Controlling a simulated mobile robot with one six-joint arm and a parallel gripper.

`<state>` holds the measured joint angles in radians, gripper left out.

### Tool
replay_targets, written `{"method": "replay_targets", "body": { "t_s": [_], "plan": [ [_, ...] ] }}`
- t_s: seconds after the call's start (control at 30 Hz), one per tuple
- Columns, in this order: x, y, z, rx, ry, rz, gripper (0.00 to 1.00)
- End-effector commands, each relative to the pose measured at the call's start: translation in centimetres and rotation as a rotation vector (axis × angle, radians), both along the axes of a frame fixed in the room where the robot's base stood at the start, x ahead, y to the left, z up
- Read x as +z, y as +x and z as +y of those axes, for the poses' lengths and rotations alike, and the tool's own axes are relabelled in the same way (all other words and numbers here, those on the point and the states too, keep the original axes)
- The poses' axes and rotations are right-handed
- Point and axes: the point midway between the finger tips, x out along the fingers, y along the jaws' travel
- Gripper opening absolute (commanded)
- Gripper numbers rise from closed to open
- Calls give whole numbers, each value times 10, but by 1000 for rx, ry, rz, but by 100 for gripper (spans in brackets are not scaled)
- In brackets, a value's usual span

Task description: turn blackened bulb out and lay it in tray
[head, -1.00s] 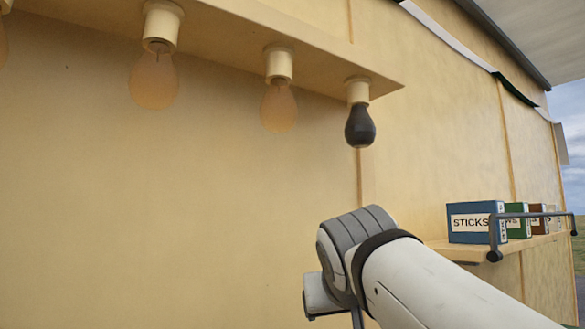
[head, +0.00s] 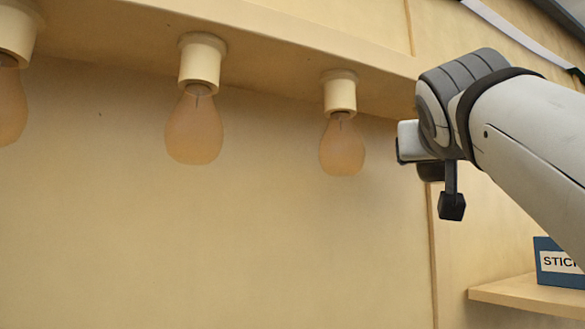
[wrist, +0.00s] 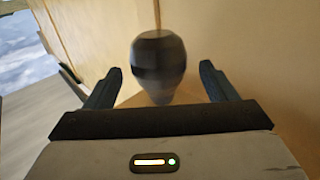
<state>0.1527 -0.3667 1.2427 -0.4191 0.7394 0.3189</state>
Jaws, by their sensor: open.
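The blackened bulb (wrist: 158,65) shows in the wrist view, dark and glossy, its wide round end at the top of the picture and its narrower end lower down. My gripper (wrist: 161,73) is open, with one finger on each side of the bulb and a visible gap on both sides. I cannot tell how deep the bulb sits between the fingers. In the head view my arm's end hides the bulb and its socket. No tray is in view.
Several pale bulbs hang from sockets under a cream ledge, the nearest bulb (head: 342,146) just left of my arm. A blue box (head: 558,262) marked STICKS stands on a shelf (head: 520,292) at lower right. The wall lies close behind.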

Motion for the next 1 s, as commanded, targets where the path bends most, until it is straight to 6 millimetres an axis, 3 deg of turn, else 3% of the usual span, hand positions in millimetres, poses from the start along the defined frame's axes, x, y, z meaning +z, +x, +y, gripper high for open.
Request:
{"method": "replay_targets", "body": {
  "t_s": [0.2,0.53,1.0],
  "plan": [
    [1,20,-10,-1,0,1,78],
    [0,23,-11,-1,-1,0,78],
    [0,22,-12,-3,-1,0,40]
  ]
}}
